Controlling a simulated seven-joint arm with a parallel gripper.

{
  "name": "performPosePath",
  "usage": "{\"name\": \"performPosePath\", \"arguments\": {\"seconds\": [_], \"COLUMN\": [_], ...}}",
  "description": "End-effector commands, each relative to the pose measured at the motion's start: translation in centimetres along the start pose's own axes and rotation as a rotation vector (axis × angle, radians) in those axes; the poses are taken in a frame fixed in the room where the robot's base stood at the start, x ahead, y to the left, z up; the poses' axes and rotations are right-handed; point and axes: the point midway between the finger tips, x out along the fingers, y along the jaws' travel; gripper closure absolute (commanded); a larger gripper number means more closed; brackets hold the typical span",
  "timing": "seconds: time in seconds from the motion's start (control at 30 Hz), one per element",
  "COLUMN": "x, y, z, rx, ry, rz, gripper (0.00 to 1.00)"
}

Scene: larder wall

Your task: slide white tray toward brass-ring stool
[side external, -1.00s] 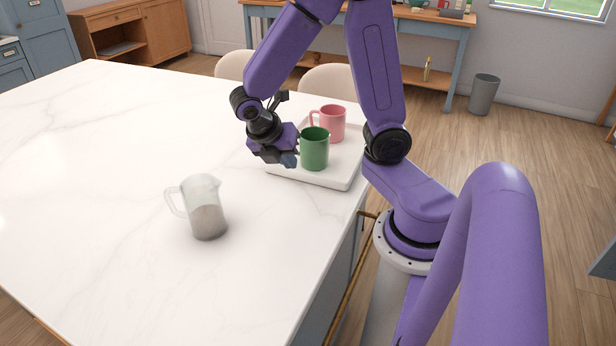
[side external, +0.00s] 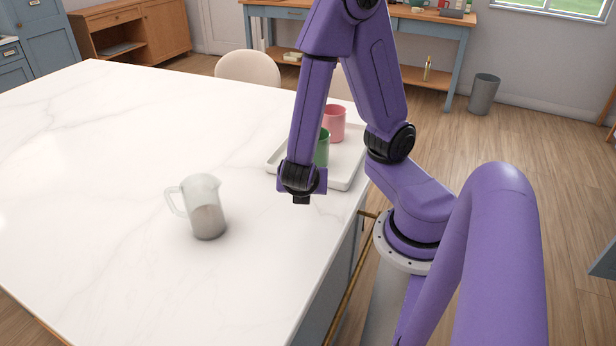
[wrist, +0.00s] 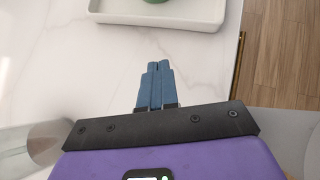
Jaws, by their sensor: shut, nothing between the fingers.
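The white tray (side external: 349,181) lies on the marble counter near its right edge, carrying a green mug (side external: 323,149) and a pink mug (side external: 335,117). My arm hides part of the tray and of the green mug. In the wrist view the tray's near wall (wrist: 150,24) spans the top, ahead of the fingertips and apart from them. My gripper (wrist: 157,66) is shut and empty, its blue fingers pointing toward the tray. In the side view my wrist is at the tray's near side. I cannot tell which seat is the brass-ring stool.
Cream seats, one clearly visible (side external: 248,68), stand beyond the counter's far edge. The left part of the counter (side external: 100,150) is clear.

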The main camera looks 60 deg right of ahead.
Motion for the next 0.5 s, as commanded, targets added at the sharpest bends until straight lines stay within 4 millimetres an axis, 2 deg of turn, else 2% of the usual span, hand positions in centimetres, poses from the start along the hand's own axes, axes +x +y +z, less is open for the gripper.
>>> {"name": "performPosePath", "arguments": {"seconds": [0.1,0.37,0.5], "x": [2.1,5.9,7.2], "y": [-0.2,-0.2,-0.1], "z": [0.1,0.0,1.3], "rx": [0.0,-0.001,0.004], "ry": [-0.003,0.0,0.003], "rz": [-0.008,-0.008,-0.006], "gripper": [1.0,1.0,1.0]}}
